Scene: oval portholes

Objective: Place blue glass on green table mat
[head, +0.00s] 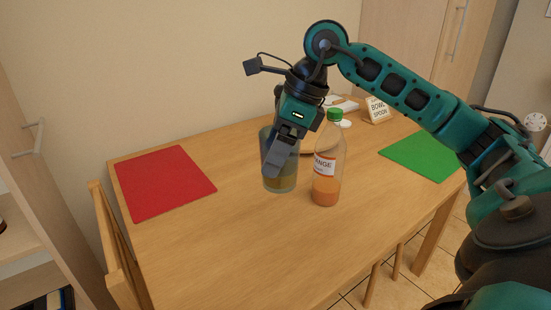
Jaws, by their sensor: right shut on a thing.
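The blue glass (285,182) is a see-through bluish tumbler with some yellowish content low in it, upright near the middle of the wooden table. My right gripper (277,162) reaches down over it and is shut on its wall; the fingers hide part of the glass. I cannot tell whether the glass's base touches the table. The green table mat (418,158) lies flat at the table's right side, partly behind my right arm, and its visible part is bare. My left gripper is not in view.
An orange juice bottle (327,180) with a green cap stands just right of the glass, between it and the green mat. A red mat (164,182) lies at left. A small sign (377,110) and pale items are at the back. The table's front is clear.

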